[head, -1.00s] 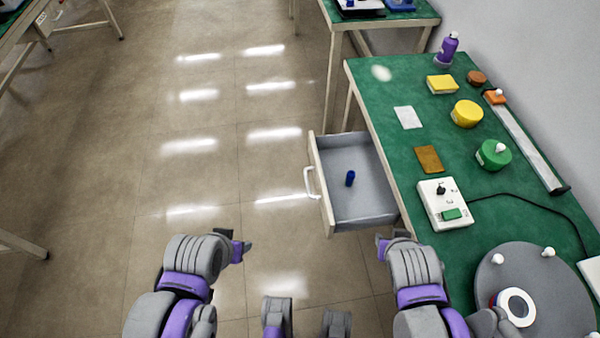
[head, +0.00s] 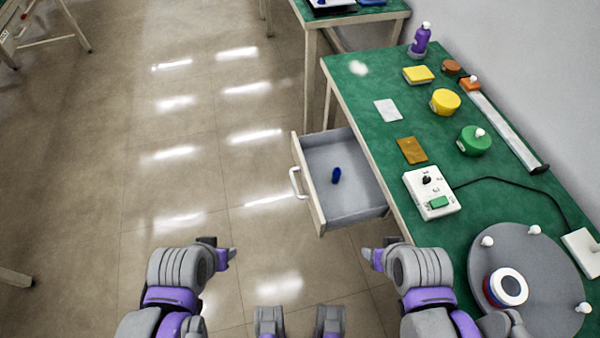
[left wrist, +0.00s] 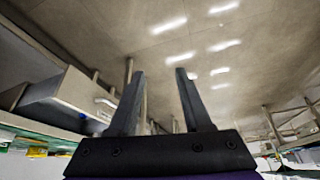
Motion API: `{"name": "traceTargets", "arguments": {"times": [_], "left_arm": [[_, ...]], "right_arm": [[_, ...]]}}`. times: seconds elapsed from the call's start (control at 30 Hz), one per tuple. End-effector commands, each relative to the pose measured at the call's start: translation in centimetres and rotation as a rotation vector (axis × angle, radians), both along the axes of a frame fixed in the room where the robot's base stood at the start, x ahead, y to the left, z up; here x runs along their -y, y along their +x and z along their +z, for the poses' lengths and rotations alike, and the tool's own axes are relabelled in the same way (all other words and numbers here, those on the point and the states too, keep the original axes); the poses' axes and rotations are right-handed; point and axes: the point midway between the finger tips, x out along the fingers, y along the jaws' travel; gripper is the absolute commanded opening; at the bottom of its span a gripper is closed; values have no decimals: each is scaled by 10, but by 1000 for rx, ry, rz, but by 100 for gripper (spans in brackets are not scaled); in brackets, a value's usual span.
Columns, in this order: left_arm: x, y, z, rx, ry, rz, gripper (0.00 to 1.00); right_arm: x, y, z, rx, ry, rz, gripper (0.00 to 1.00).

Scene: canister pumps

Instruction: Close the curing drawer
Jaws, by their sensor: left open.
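The curing drawer (head: 343,178) is pulled out from the left side of the green-topped bench, with a white handle (head: 297,183) on its front. A small dark blue cylinder (head: 336,175) is inside it. My left gripper (head: 231,254) is left of and nearer than the drawer, apart from it. In the left wrist view my left gripper (left wrist: 160,88) is open and empty, and the drawer (left wrist: 75,97) shows at the left. My right gripper (head: 370,254) is in front of the drawer's near side, apart from it; its jaws are too small to judge.
The bench (head: 375,135) holds a white control box (head: 431,193), an orange-brown pad (head: 411,150), green (head: 472,142) and yellow (head: 446,102) round containers, and a grey turntable (head: 530,275). The floor left of the drawer is clear.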

Motion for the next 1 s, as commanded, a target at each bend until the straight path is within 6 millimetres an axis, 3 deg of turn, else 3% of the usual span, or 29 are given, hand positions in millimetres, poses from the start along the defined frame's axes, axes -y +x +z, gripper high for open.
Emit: {"name": "traceTargets", "arguments": {"times": [0.03,0.13,0.23,0.27,0.4,0.6,0.8,1.0], "left_arm": [[0,1,-1,-4,-11,14,38],[5,6,-5,-34,-96,119,20],[17,19,-12,-111,-274,349,2],[22,24,-15,-144,-342,437,0],[46,56,-24,-343,-663,878,0],[68,99,-26,-656,-977,1363,0],[76,119,-23,-826,-1084,1562,0],[89,123,-36,-843,-1089,1576,0]], "right_arm": [[0,0,-1,0,0,0,58],[0,0,-7,-2,0,0,58],[0,0,-19,-6,0,0,58],[0,0,-23,-7,0,0,58],[0,0,-44,-14,0,0,58],[0,1,-66,-22,0,0,58],[0,1,-74,-25,0,0,58],[0,2,-81,-27,0,0,58]]}}
